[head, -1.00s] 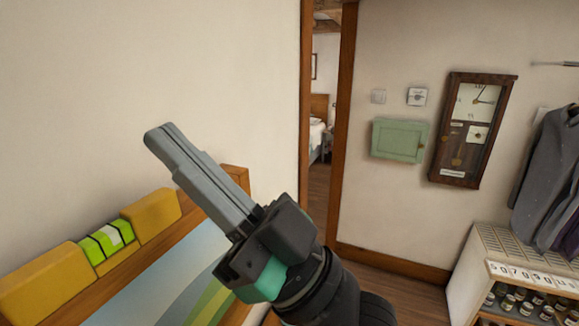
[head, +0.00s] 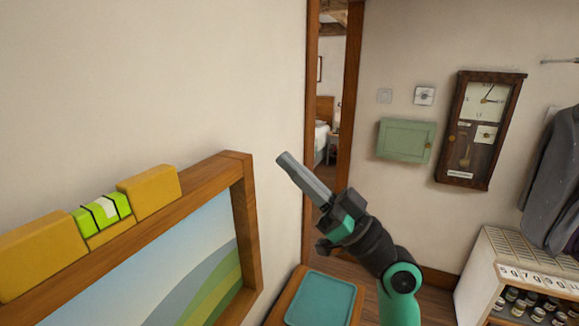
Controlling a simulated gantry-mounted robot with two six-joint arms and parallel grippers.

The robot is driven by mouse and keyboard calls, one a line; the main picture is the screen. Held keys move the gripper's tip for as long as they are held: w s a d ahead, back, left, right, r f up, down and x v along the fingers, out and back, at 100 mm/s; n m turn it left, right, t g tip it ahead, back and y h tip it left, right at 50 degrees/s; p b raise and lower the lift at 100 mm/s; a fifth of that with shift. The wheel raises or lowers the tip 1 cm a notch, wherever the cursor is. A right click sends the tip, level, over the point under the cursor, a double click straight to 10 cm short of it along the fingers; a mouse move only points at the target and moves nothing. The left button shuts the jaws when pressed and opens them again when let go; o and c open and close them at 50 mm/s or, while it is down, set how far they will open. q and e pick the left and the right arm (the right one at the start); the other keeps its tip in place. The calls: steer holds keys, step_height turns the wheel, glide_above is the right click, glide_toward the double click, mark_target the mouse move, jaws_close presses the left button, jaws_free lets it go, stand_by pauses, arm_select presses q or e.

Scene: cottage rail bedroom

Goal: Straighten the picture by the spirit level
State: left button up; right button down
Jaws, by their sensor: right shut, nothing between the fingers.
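The picture (head: 165,285) hangs on the left wall in a wooden frame (head: 245,205), showing green hills under a blue sky. Its lower and left parts are out of view. The yellow spirit level (head: 150,188) lies along the frame's top edge. Its green vial (head: 88,222) has black lines and a pale bubble, which looks right of the middle between the lines. My right gripper (head: 283,160) is shut and empty, to the right of the frame's upper right corner and apart from it. My left gripper is not in view.
A teal tray (head: 320,298) sits on a wooden surface below the gripper. A doorway (head: 326,130) opens behind. A green wall box (head: 405,140), a wall clock (head: 481,130) and a shelf unit with jars (head: 515,270) stand to the right.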

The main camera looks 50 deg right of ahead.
steer(key=p+x, duration=0.3)
steer(key=x, duration=0.5)
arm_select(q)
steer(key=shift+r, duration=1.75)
arm_select(e)
steer(key=shift+s+f, duration=0.1)
steer(key=shift+f, duration=2)
steer(key=f+b, duration=0.1)
steer(key=b, duration=0.2)
steer(key=shift+f, duration=0.25)
steer(key=shift+r+p, duration=1.85)
steer(key=shift+r, duration=0.95)
steer(key=b, duration=0.6)
glide_toward(250, 156)
step_height(250, 156, up, 3)
steer(key=s, duration=0.2)
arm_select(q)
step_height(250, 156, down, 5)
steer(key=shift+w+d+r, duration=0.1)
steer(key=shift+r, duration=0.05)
arm_select(e)
steer(key=shift+d, duration=0.2)
